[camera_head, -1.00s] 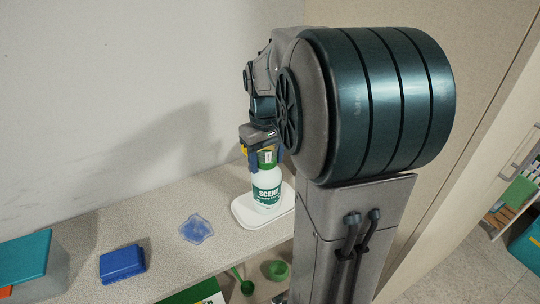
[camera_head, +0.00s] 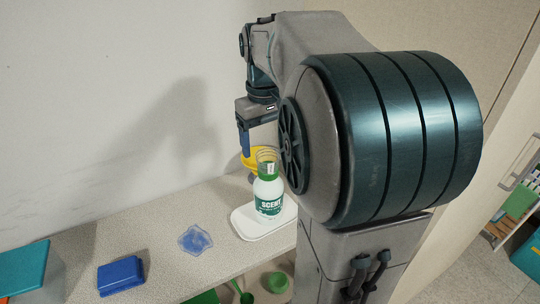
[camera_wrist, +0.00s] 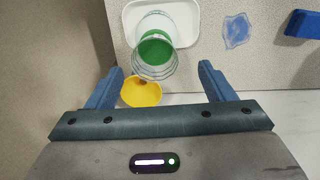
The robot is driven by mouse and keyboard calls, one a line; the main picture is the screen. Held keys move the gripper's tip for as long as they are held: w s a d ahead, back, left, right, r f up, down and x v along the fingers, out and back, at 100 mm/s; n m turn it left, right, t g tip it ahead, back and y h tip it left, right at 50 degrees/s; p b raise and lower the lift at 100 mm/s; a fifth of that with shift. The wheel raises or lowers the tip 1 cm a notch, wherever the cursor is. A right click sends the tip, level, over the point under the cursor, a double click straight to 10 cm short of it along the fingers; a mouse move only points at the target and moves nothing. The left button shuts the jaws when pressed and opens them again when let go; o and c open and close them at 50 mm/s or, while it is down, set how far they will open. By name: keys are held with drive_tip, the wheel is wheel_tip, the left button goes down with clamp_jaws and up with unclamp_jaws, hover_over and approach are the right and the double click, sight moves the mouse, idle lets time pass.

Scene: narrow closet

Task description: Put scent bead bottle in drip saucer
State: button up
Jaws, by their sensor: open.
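The scent bead bottle (camera_head: 268,194), white with a green label, green neck and clear cap, stands upright on the white drip saucer (camera_head: 244,227) on the shelf. In the wrist view the bottle (camera_wrist: 155,48) is seen from above, its clear cap over green, with the saucer (camera_wrist: 184,25) around it. My gripper (camera_wrist: 160,68) is open and empty, apart from the bottle. In the head view it is above and behind the bottle, and my arm hides part of it.
A yellow round thing (camera_wrist: 141,92) is behind the bottle, near the wall. A blue translucent piece (camera_head: 195,238) and a blue box (camera_head: 121,276) lie to the left on the shelf. A teal-lidded container (camera_head: 22,265) stands farther left. The shelf between them is clear.

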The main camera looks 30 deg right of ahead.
drive_tip(key=s+a+f+t, duration=0.3)
drive_tip(key=s+a+f, duration=0.5)
drive_tip(key=s+a, duration=0.3)
drive_tip(key=shift+s+a+f+m, duration=0.3)
drive_tip(key=shift+s, duration=0.9)
